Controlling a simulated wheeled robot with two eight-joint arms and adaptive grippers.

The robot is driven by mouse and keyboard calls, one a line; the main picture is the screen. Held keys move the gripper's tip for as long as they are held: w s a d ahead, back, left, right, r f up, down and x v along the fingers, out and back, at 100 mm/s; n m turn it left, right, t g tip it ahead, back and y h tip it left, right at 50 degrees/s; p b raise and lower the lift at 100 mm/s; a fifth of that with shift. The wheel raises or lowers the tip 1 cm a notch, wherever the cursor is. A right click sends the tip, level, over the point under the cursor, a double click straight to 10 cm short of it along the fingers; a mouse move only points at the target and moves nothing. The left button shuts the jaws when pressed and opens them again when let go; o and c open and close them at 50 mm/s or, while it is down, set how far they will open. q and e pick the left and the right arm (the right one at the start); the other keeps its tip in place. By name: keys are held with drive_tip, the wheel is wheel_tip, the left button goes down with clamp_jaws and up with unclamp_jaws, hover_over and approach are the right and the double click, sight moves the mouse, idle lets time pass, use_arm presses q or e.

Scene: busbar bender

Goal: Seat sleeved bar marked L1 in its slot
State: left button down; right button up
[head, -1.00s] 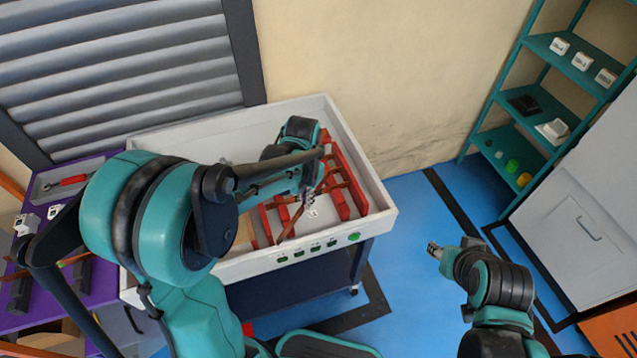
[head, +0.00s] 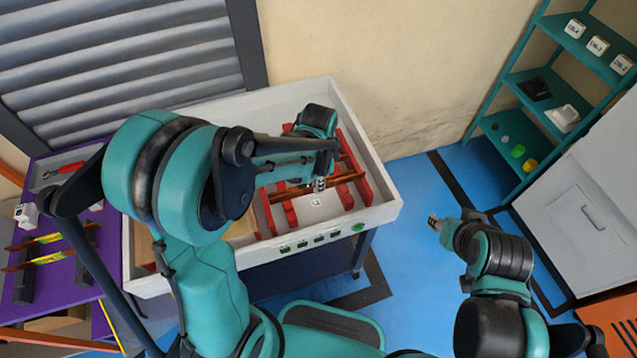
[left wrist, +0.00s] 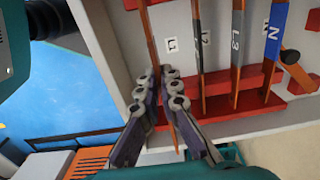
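The white tray (head: 388,214) holds red slotted supports (head: 355,155) under my left arm. My left gripper (head: 320,184) is low over the tray's right part. In the left wrist view its fingertips (left wrist: 160,84) close on a thin copper bar with a brown sleeve (left wrist: 152,45), the bar for L1. This bar runs beside the L1 label (left wrist: 171,45) and reaches the end of the red support (left wrist: 215,85); whether it is fully down in the slot is hidden by the fingers. My right gripper (head: 434,223) is away from the tray, over the blue floor; its fingers are too small to judge.
To the right of the L1 label stand bars by L2 (left wrist: 198,60), L3 (left wrist: 236,60) and blue-sleeved N (left wrist: 274,40). A purple table (head: 75,215) with yellow-green sleeved bars (head: 45,240) is at left. A teal shelf (head: 525,100) stands at right.

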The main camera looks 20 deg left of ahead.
use_arm(q)
drive_tip(key=shift+f+b, duration=2.1)
drive_tip(key=shift+f, duration=0.55)
drive_tip(key=shift+f+b, duration=1.4)
drive_tip(key=shift+b, duration=0.05)
drive_tip(key=c, duration=2.1)
unclamp_jaws()
drive_tip(key=o, duration=0.5)
drive_tip(key=shift+c, duration=0.2)
drive_tip(key=shift+r, duration=0.1)
wheel_tip(320, 180, up, 12)
drive_tip(key=shift+f, duration=0.1)
